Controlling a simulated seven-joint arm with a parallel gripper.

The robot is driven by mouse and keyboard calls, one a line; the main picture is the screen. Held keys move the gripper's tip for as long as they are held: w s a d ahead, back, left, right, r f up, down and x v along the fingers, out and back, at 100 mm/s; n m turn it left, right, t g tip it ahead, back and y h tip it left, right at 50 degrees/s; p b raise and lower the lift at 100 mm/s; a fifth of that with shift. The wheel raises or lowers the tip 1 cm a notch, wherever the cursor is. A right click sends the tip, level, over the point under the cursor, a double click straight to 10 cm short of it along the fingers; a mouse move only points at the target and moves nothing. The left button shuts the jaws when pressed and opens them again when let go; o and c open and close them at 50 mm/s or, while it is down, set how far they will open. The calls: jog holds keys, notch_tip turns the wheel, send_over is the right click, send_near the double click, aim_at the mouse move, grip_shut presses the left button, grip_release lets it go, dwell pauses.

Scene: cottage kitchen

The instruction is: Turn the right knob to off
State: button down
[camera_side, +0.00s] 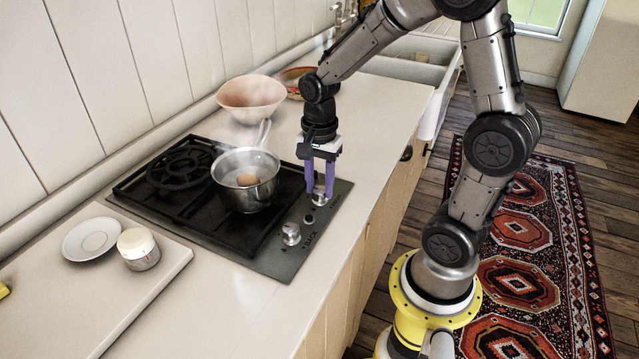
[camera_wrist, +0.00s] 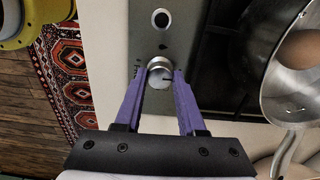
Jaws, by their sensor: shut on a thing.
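The right knob (camera_wrist: 159,76) is a round silver knob at the sink end of the hob's control strip. In the side view, it is partly hidden by the purple fingers. My gripper (camera_side: 319,190) points straight down over it. In the wrist view, the two purple fingers of my gripper (camera_wrist: 160,70) stand on either side of the knob and are shut on it. A dark line shows on the knob's face, but I cannot tell the setting from it. The other knob (camera_side: 291,234) is silver and stands free, nearer the side camera.
A steaming steel pot (camera_side: 246,190) with an egg (camera_side: 247,179) sits on the black hob grate, close to my gripper. A pink bowl (camera_side: 252,97) stands behind. A jar (camera_side: 138,250) and saucer (camera_side: 90,239) rest on a board (camera_side: 150,290). A small round button (camera_side: 309,219) lies between the knobs.

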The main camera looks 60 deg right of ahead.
aim_at(320, 189)
dwell(0.3)
jog(key=c, duration=0.5)
grip_release()
jog(key=shift+r, duration=0.1)
notch_tip(320, 189, up, 14)
